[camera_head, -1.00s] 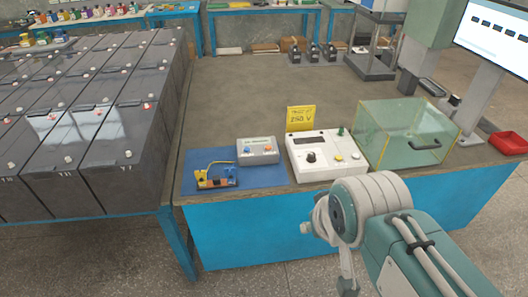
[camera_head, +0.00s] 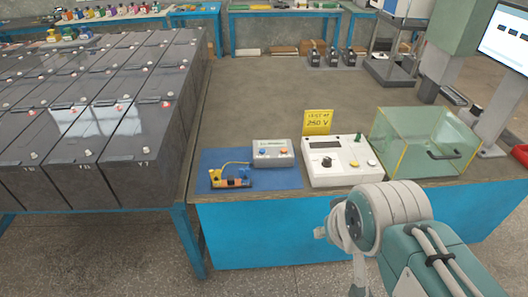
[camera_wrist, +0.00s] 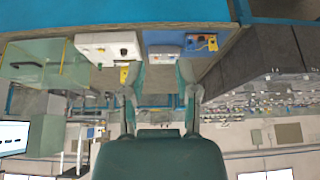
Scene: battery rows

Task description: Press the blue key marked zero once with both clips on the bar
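A grey box (camera_head: 271,153) stands on a blue mat (camera_head: 205,160) at the bench's front. It has a blue key (camera_head: 262,152) and an orange key (camera_head: 283,151); their markings are too small to read. A small bar fixture (camera_head: 232,181) with yellow, orange and black parts lies on the mat's front left. A yellow lead runs from it towards the box; I cannot tell whether both clips sit on the bar. In the wrist view, upside down, my gripper (camera_wrist: 160,92) is open and empty, its fingers well apart. The grey box (camera_wrist: 163,38) appears beyond the fingertips, not touched.
A white meter (camera_head: 338,160) with a knob and a yellow sign (camera_head: 318,121) stand right of the box. A clear-walled case (camera_head: 425,143) is further right. Rows of dark batteries (camera_head: 75,140) fill the left.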

